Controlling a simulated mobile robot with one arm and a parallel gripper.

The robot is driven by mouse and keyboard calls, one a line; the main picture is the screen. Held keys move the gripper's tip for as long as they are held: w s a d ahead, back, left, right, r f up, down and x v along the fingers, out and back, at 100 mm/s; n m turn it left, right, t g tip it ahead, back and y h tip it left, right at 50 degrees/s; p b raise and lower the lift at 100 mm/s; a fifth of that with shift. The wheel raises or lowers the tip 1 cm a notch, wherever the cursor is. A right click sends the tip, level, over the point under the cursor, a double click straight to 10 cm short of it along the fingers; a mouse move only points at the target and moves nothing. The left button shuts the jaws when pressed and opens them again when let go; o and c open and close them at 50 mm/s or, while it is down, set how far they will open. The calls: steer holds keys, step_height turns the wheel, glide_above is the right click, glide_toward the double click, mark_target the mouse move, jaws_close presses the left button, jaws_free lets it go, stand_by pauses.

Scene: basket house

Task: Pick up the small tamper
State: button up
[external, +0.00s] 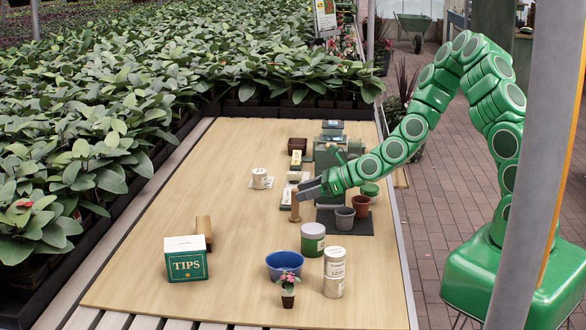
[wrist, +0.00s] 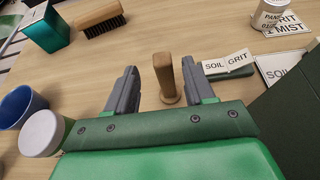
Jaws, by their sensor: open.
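The small wooden tamper (wrist: 165,80) stands upright on the table, a pale brown handle with a round foot. In the wrist view it stands between the fingers of my open gripper (wrist: 158,70), nearer the right finger, with a gap visible on the left. In the external view the tamper (external: 295,208) shows below the tips of my gripper (external: 303,189), near the middle of the table. I cannot tell how far down the fingers reach beside it.
Soil and grit cards (wrist: 228,64) lie close to the right finger. A dark mat with pots (external: 345,214), a green tin (external: 313,240), a blue bowl (external: 285,265) and a tips box (external: 186,259) stand around. The table's left side is mostly clear.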

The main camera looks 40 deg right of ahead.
mark_target(289, 217)
steer(key=shift+x, duration=2.65)
steer(key=shift+w+d, duration=0.15)
jaws_close()
